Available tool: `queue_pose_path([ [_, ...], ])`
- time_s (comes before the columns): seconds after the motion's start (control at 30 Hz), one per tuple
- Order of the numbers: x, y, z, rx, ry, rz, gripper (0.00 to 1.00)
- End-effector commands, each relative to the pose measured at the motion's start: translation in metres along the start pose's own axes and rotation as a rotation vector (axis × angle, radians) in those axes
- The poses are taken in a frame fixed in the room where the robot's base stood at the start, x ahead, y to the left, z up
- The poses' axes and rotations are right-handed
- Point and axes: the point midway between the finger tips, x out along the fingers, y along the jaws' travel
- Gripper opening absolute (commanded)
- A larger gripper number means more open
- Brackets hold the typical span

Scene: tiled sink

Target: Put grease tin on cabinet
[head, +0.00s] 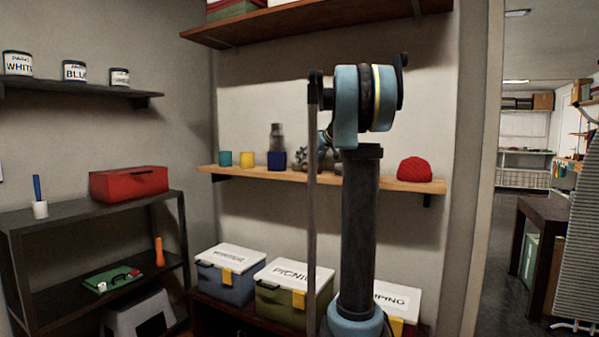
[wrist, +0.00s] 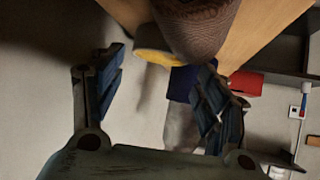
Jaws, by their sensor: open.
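I cannot read which item is the grease tin. On the wooden wall shelf (head: 400,185) in the head view stand a teal tin (head: 225,159), a yellow tin (head: 247,159) and a blue container (head: 277,160) with a grey upper part. My gripper (wrist: 160,75) is open in the wrist view, its two fingers spread apart with nothing held. A brown ribbed round thing (wrist: 195,28) is close beyond the fingers, with a yellow thing (wrist: 155,62) and a blue thing (wrist: 181,84) by it. In the head view my arm mostly hides the gripper at the shelf.
A red knitted-looking item (head: 415,169) sits at the shelf's right end. A dark rack (head: 80,225) at left holds a red toolbox (head: 129,183). Lidded boxes, one a green picnic box (head: 290,292), stand below the shelf. Another wooden shelf (head: 310,22) hangs above.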

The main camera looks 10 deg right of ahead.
Motion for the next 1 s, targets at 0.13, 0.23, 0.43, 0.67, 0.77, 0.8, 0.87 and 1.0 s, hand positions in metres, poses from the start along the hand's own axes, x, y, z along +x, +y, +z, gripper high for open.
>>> queue_pose_path([
  [0.13,0.012,0.0,0.001,0.0,0.0,-0.001,0.67],
  [0.23,0.025,0.0,0.002,0.0,0.0,-0.002,0.67],
  [0.43,0.048,0.0,0.002,0.0,0.0,0.0,0.67],
  [0.67,0.05,0.0,0.002,0.001,0.0,0.0,0.67],
  [0.77,0.05,0.0,0.002,0.001,0.0,0.0,0.47],
  [0.8,0.05,0.0,0.002,0.001,0.0,0.0,0.38],
  [0.87,0.05,0.0,0.002,0.0,0.0,0.0,0.27],
  [1.0,0.05,0.0,0.002,0.001,0.0,0.0,0.21],
])
